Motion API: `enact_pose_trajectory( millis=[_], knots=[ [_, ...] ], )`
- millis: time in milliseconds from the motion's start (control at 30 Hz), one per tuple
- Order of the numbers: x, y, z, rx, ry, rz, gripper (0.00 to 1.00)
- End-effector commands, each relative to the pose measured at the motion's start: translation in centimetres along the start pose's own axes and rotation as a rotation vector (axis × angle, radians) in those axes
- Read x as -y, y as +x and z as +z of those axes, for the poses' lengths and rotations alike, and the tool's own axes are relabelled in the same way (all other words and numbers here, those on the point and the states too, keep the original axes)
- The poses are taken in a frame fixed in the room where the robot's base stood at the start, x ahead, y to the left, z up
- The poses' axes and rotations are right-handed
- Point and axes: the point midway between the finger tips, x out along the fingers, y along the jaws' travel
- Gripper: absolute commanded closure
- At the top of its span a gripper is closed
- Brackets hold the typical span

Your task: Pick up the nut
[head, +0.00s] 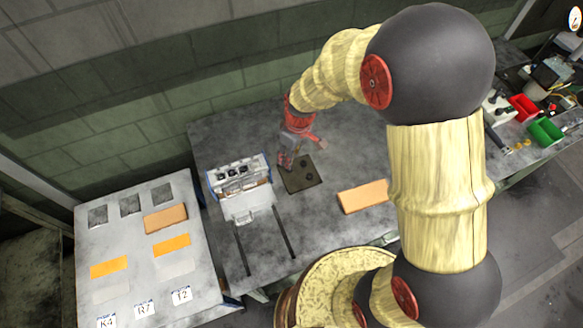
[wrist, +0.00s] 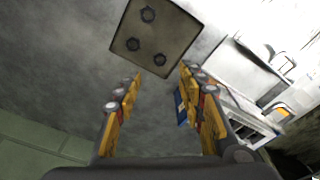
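Several dark round pieces that look like nuts sit on a square dark plate (wrist: 182,43) in the wrist view. One nut (wrist: 148,15) is near the top edge, another nut (wrist: 133,44) is at the left, and a third nut (wrist: 158,59) is closest to my fingers. My gripper (wrist: 162,78) is open and empty, with its fingers apart just short of the plate's near edge. In the head view, my gripper (head: 287,160) is over the left side of the plate (head: 297,186) on the grey table, hiding part of it.
A white and blue machine (head: 240,175) stands left of the plate, close to my gripper; it also shows in the wrist view (wrist: 245,75). An orange-brown block (head: 363,196) lies to the right. A side table (head: 130,250) holds labelled pads. The table behind the plate is clear.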

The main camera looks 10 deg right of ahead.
Motion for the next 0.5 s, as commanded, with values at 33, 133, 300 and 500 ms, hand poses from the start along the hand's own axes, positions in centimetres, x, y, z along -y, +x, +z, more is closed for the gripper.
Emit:
enact_pose_trajectory(
  millis=[33,133,300,500],
  knots=[
    [0.1,0.5,0.1,0.003,-0.005,-0.002,0.61],
    [0.1,1.5,0.1,0.004,-0.007,-0.003,0.61],
    [0.1,2.9,0.2,0.003,-0.006,-0.002,0.61],
    [0.1,5.2,0.4,0.005,-0.005,-0.003,0.61]
  ],
)
